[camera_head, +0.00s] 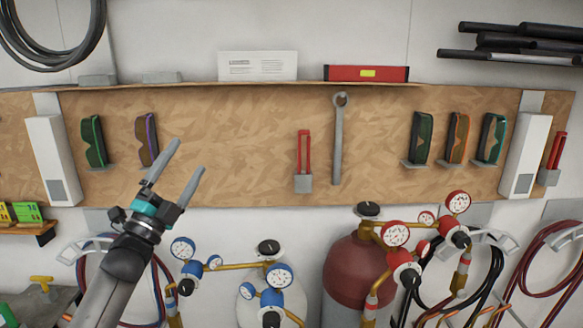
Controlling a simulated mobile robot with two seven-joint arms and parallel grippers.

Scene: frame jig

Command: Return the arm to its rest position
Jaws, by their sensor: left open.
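My left gripper (181,173) reaches in from the lower left, its two grey fingers spread apart and pointing up and to the right. Nothing shows between the fingers. It appears in front of the wooden wall board (240,140), near purple-edged safety glasses (147,139); whether it touches anything there I cannot tell, but no contact shows. My left arm (122,265) runs down to the bottom edge. My right gripper is not in view.
Green-edged glasses (94,141), a red-handled tool (303,160) and a wrench (339,140) hang on the board. More glasses (458,137) hang at right. Below stand a dark red cylinder (352,270) and gauges (281,275). Hoses (549,262) hang at right.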

